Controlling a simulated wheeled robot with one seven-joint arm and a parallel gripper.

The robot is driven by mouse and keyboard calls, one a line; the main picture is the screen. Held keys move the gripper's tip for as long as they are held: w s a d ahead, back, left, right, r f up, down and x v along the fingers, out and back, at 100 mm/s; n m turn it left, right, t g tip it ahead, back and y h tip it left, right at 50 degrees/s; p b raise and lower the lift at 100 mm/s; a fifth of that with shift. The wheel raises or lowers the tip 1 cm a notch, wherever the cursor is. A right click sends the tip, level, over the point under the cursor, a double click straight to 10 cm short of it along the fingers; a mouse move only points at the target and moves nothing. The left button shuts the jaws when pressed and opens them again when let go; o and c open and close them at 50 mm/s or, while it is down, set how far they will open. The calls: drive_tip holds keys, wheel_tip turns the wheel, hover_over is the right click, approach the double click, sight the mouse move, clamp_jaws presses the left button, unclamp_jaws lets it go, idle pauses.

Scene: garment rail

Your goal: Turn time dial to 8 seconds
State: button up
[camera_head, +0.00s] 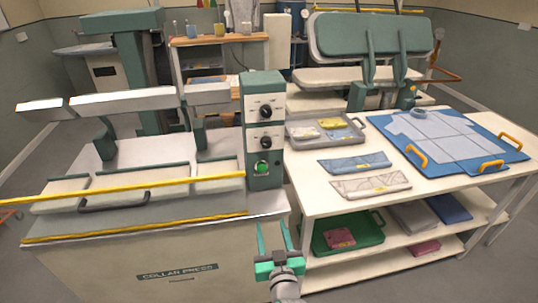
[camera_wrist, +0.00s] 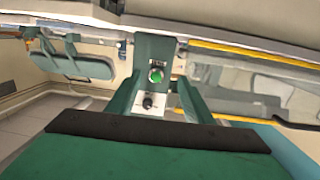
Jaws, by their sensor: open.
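The green control box (camera_head: 264,125) stands at the right end of the collar press. It has an upper dial (camera_head: 266,112), a lower dial (camera_head: 266,142) and a round green button (camera_head: 263,168) under them. The dial labels and pointer settings are too small to read, so I cannot tell which is the time dial. My gripper (camera_head: 273,230) is open and empty, below and in front of the box, apart from it. In the wrist view, the button (camera_wrist: 156,75) and one black dial (camera_wrist: 148,102) show between the open fingers (camera_wrist: 158,90); the other dial is not visible.
The collar press (camera_head: 180,273) is left of my gripper, with a yellow bar (camera_head: 120,190) along its front. At right, a white table (camera_head: 310,197) holds a grey tray (camera_head: 296,131), folded cloths (camera_head: 370,184) and a blue board (camera_head: 507,147). Clear space lies before the control box.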

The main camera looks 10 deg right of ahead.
drive_tip(key=n+t+y, duration=0.1)
drive_tip(key=n+y, duration=0.1)
approach(267, 145)
drive_tip(key=w, duration=0.8)
drive_tip(key=shift+a+f, duration=0.1)
drive_tip(key=shift+a, duration=0.15)
drive_tip(key=c, duration=1)
